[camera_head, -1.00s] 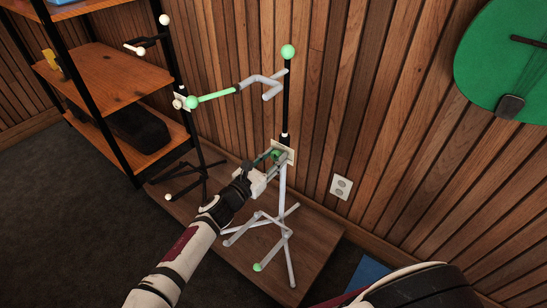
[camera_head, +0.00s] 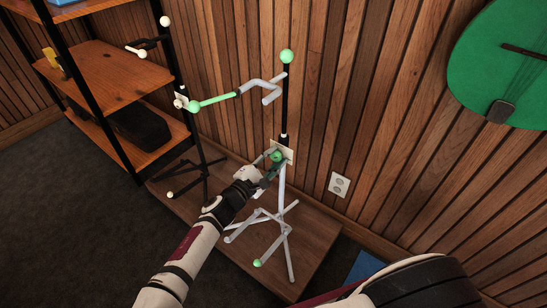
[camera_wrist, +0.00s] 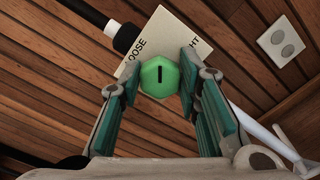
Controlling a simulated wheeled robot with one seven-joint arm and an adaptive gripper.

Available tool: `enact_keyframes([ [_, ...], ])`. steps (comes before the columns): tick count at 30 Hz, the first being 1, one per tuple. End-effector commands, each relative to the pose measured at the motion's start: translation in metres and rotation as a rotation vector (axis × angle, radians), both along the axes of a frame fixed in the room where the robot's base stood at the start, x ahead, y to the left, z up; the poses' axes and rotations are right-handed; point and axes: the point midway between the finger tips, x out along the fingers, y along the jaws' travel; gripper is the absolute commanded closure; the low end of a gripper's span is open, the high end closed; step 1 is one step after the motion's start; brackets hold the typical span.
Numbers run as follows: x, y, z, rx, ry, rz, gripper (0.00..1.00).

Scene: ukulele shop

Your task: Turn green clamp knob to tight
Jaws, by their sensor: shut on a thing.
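The green clamp knob (camera_head: 277,156) sits on a pale label plate (camera_head: 288,150) on the upright stand (camera_head: 282,195). In the wrist view the knob (camera_wrist: 159,76) is six-sided with a short black mark, which stands upright in the picture. The plate (camera_wrist: 166,30) carries "LOOSE" at the left and a word ending in "HT" at the right, partly hidden by the finger. My gripper (camera_head: 272,161) is shut on the knob, with one green-padded finger on each side of it in the wrist view (camera_wrist: 158,78).
An outlet (camera_head: 339,185) and a green ukulele (camera_head: 500,60) are at the right.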

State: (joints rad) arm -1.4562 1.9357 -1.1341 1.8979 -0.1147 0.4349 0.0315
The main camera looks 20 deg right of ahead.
Motion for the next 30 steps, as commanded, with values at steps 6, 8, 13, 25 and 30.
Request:
enact_keyframes([
  [6, -0.0015, 0.0001, -0.0019, 0.121, -0.168, -0.001, 0.97],
  [8, -0.0015, 0.0001, -0.0021, 0.154, -0.213, -0.001, 0.97],
  [13, -0.0018, -0.0002, -0.0030, 0.247, -0.341, -0.002, 0.97],
  [25, -0.0020, 0.0001, -0.0048, 0.418, -0.574, -0.003, 0.97],
  [30, -0.0021, 0.0001, -0.0048, 0.457, -0.628, -0.003, 0.97],
])
